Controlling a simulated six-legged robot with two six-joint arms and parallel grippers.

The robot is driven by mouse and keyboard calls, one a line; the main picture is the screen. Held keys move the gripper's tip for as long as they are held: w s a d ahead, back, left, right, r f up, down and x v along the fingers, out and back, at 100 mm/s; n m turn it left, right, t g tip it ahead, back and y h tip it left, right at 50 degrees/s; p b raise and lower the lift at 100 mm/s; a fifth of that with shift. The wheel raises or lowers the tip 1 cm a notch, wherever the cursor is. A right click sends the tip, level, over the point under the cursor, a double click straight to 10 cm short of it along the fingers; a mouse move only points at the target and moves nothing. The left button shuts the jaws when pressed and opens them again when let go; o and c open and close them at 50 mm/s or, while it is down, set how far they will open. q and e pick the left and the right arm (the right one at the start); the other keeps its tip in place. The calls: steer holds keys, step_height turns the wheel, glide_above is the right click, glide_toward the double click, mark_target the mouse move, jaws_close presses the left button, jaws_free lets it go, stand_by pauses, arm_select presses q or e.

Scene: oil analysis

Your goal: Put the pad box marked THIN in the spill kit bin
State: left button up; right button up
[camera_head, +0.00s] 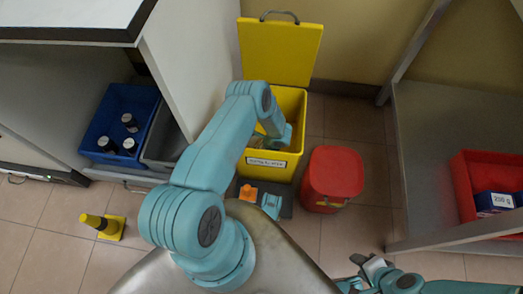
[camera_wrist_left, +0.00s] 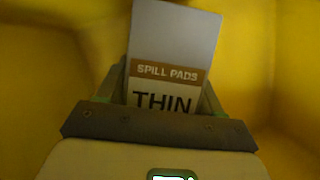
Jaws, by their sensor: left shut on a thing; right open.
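The yellow spill kit bin (camera_head: 283,173) stands against the back wall with its lid (camera_head: 281,52) raised and a label on its front. My left arm reaches down into it. My left gripper (camera_wrist_left: 165,85) is shut on the white pad box (camera_wrist_left: 172,40), which reads SPILL PADS and THIN on a brown and white face. Yellow bin walls surround the box in the left wrist view. The box's lower end is hidden by the gripper. Whether it touches the bin floor I cannot tell. My right gripper (camera_head: 370,265) is open and empty at the lower right, over the floor.
A red lidded container (camera_head: 335,173) stands right of the bin. A blue crate (camera_head: 105,118) with dark bottles and a grey bin (camera_head: 161,137) are at left. A yellow and black object (camera_head: 102,226) is on the floor. A red bin (camera_head: 463,190) sits on the right shelf.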

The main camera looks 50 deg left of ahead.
arm_select(q)
steer(key=shift+f, duration=0.15)
steer(key=o, duration=1.1)
steer(key=shift+o, duration=0.2)
steer(key=shift+w+r+p, duration=0.1)
steer(key=shift+r+p, duration=0.2)
steer(key=shift+r, duration=0.2)
steer(key=p+v, duration=0.4)
steer(key=v, duration=0.6)
steer(key=shift+d+r, duration=0.4)
steer(key=shift+r, duration=0.2)
